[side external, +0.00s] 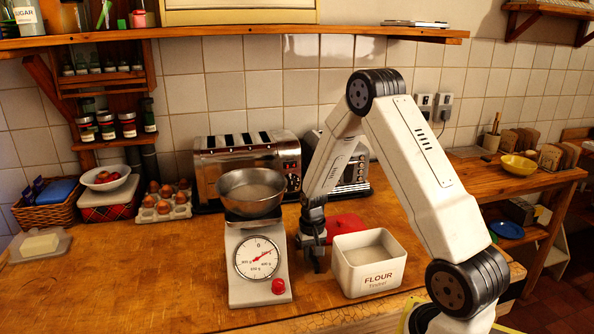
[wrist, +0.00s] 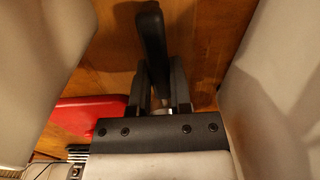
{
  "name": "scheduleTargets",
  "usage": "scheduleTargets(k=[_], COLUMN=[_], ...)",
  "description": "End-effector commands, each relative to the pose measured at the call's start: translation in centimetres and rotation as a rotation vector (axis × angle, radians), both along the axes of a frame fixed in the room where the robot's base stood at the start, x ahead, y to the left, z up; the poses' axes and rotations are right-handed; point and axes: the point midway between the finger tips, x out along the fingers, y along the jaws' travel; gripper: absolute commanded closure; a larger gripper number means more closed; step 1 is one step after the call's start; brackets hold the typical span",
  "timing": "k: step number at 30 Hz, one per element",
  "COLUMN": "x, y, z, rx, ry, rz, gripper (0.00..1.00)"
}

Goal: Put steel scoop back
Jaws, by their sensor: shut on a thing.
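My gripper (side external: 316,262) is low over the wooden counter, in the narrow gap between the kitchen scale and the white flour tin (side external: 368,281). In the wrist view the fingers (wrist: 160,92) are shut on a dark handle (wrist: 151,38), with a strip of pale metal between them. I take this to be the steel scoop; its bowl is not clear in either view. The tin is open at the top, with pale flour inside. A red lid-like piece (side external: 345,224) lies behind the tin and also shows in the wrist view (wrist: 88,116).
The scale (side external: 259,262) carries a steel bowl (side external: 250,190) close left of my gripper. A toaster (side external: 247,160), an egg tray (side external: 163,204) and a basket (side external: 48,207) line the back. A shelf (side external: 200,31) runs above. The left front counter (side external: 130,280) is clear.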

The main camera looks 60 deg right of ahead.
Motion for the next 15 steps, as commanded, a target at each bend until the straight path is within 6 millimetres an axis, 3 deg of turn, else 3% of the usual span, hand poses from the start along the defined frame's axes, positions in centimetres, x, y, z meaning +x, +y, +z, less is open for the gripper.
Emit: scheduleTargets(k=[10, 11, 12, 14, 15], x=[0.03, 0.01, 0.03, 0.03, 0.03], y=[-0.01, -0.01, -0.01, -0.01, -0.01], z=[-0.26, -0.29, -0.26, -0.25, -0.24], rx=[0.000, 0.000, -0.001, -0.001, -0.001], ry=[0.000, 0.000, -0.001, -0.001, -0.001], rz=[0.000, 0.000, 0.000, 0.000, 0.000], gripper=[1.00, 0.72, 0.60, 0.41, 0.40])
